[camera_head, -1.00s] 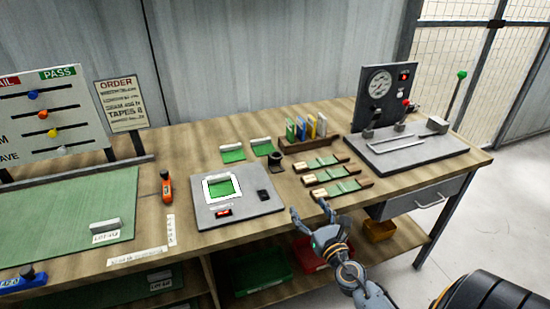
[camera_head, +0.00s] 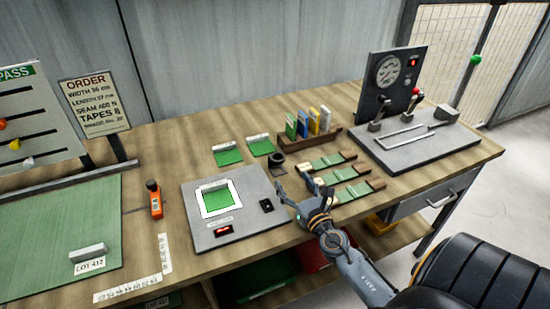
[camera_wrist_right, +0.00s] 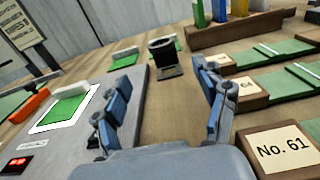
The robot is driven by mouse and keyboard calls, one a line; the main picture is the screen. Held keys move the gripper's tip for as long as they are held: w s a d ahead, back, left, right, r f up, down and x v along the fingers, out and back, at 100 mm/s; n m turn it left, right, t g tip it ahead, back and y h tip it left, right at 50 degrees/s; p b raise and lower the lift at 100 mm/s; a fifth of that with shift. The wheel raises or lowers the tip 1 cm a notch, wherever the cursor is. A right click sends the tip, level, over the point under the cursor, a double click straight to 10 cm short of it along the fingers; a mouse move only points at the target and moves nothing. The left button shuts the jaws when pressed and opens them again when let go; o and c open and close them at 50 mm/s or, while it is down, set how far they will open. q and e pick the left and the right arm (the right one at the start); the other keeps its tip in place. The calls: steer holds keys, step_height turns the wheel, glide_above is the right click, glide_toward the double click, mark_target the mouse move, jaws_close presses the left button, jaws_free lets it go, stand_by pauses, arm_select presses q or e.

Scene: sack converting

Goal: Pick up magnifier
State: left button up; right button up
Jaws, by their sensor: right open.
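The magnifier is a small black cylinder on a flat base (camera_head: 277,160). It stands on the wooden bench just behind the grey inspection plate's right corner. In the right wrist view the magnifier (camera_wrist_right: 163,57) is upright, ahead of and between the two fingers. My right gripper (camera_head: 295,185) is open and empty over the bench, on the near side of the magnifier and apart from it. The right wrist view shows its blue-padded fingers (camera_wrist_right: 162,82) spread wide. My left gripper is in neither view.
The grey plate (camera_head: 240,233) with a green sample lies left of my right gripper. Wooden sample holders (camera_head: 350,172) lie close on its right. A rack of coloured cards (camera_head: 308,141) stands behind. Two green swatches (camera_head: 228,155) lie left of the magnifier.

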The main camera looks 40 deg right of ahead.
mark_target(277, 155)
steer(key=x, duration=0.7)
steer(key=shift+w+d+r, duration=0.15)
steer(key=shift+w+r, duration=0.05)
steer(key=shift+w, duration=0.25)
steer(key=x, duration=0.4)
steer(key=shift+w+d, duration=0.1)
steer(key=shift+w, duration=0.1)
steer(key=shift+r, duration=0.1)
steer(key=shift+s, duration=0.1)
steer(key=c, duration=1.2)
steer(key=shift+c, duration=0.2)
